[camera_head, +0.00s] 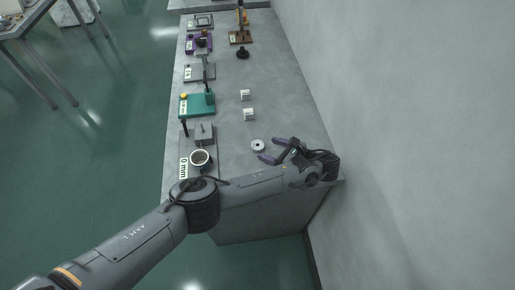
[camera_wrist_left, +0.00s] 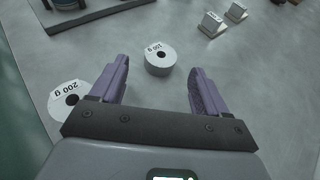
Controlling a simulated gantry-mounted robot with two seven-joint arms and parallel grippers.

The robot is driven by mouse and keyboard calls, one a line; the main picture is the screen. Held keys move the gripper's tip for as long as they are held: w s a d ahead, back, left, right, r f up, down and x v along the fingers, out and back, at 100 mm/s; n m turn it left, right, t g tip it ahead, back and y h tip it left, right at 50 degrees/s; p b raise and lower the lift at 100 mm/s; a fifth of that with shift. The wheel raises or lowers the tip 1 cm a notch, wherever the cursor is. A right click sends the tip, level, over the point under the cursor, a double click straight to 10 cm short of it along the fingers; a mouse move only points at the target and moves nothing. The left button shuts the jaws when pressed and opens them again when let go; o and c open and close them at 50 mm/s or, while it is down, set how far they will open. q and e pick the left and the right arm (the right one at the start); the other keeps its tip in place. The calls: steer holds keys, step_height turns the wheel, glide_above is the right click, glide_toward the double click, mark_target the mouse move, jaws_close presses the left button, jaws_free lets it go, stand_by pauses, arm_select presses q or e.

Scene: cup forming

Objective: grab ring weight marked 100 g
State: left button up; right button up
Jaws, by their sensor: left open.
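The ring weight marked 100 g (camera_wrist_left: 157,67) is a pale grey disc with a centre hole, lying flat on the bench. It also shows in the head view (camera_head: 254,148), just left of my left gripper's fingertips. My left gripper (camera_head: 271,150) is open and empty, with purple fingers pointing toward this weight. In the left wrist view the weight sits ahead, between the lines of the two fingers and not touching them. A second ring weight marked 200 g (camera_wrist_left: 62,110) lies left of the left finger; my arm seems to hide it in the head view. My right gripper is not seen.
Two small white blocks (camera_head: 249,115) stand farther up the grey bench (camera_head: 230,60). Several fixtures line its left side, including a teal plate (camera_head: 198,111) and a grey stand (camera_head: 204,130). A cup with dark contents (camera_head: 200,158) is near my arm. A wall (camera_head: 400,120) bounds the right.

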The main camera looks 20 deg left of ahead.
mark_target(256, 144)
arm_select(q)
steer(key=b+x, duration=0.2)
steer(key=x, duration=0.2)
steer(key=shift+w+a+f+b, duration=0.1)
steer(key=shift+f+b, duration=0.15)
steer(key=shift+b, duration=0.15)
steer(key=shift+w+a+f, duration=0.1)
steer(key=shift+a, duration=0.3)
steer(key=shift+c, duration=0.3)
steer(key=c, duration=1.1)
